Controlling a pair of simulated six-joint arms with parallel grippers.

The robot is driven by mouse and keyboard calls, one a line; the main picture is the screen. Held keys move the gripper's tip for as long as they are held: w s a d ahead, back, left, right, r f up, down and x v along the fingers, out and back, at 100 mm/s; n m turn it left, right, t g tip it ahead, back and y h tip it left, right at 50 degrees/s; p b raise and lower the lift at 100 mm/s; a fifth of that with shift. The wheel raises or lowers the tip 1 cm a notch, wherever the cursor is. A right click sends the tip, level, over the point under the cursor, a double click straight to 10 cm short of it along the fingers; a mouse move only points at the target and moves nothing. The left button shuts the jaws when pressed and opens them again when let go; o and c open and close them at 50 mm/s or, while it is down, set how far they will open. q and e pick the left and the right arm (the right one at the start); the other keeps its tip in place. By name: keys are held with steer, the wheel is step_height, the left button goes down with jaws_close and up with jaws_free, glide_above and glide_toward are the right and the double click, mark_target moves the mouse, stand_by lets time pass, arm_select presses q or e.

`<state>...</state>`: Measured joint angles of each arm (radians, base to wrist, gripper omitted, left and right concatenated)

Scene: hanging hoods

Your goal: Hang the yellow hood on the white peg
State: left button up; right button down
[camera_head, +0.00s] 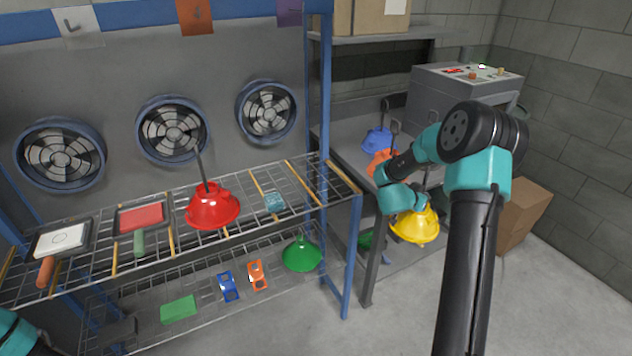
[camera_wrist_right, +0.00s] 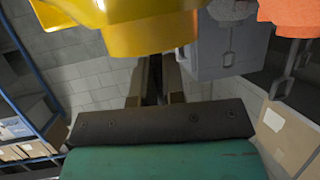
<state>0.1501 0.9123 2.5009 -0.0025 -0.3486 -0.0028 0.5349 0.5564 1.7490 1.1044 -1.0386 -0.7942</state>
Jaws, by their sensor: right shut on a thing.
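The yellow hood (camera_head: 415,226) hangs beside my right wrist in the head view, over the lower right, partly covered by my arm. It fills the top of the right wrist view (camera_wrist_right: 145,30), just beyond the fingers. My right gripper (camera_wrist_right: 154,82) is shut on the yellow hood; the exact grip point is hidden. A white plate (camera_head: 78,26) with a small peg-like shape is on the blue beam at the top left. My left gripper is out of view; only a bit of its arm shows at the bottom left.
An orange hood (camera_head: 381,162) and a blue hood (camera_head: 377,141) are close to my right arm. The wire rack holds a red hood (camera_head: 212,206) and a green hood (camera_head: 301,254). A blue post (camera_head: 321,90) stands between. An orange plate (camera_head: 194,16) is right of the white one.

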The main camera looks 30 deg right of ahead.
steer(key=w+a+r+n+t+y, duration=0.1)
steer(key=w+a+r+t, duration=0.1)
steer(key=w+a+r, duration=0.3)
steer(key=w+a+r+n+t, duration=0.1)
steer(key=w+a+r+n, duration=0.1)
steer(key=r, duration=0.5)
steer(key=w+a+r+n+t+y, duration=0.1)
steer(key=w+a+r+t, duration=0.1)
steer(key=w+a+r, duration=0.3)
steer(key=w+a+f+n+t+y, duration=0.1)
steer(key=w+a+n+t+y, duration=0.1)
steer(key=a, duration=0.8)
steer(key=w+a+f+n+t+y, duration=0.1)
steer(key=a+n+t+y, duration=0.2)
steer(key=a, duration=0.6)
steer(key=shift+w+a+f+n+y, duration=0.3)
steer(key=shift+w+a+n, duration=0.05)
steer(key=shift+n, duration=0.75)
steer(key=shift+w+d, duration=0.1)
steer(key=w+d+f, duration=0.1)
steer(key=w+d, duration=0.6)
steer(key=w, duration=0.6)
steer(key=shift+d+f, duration=0.2)
steer(key=shift+d, duration=0.1)
steer(key=shift+w, duration=0.15)
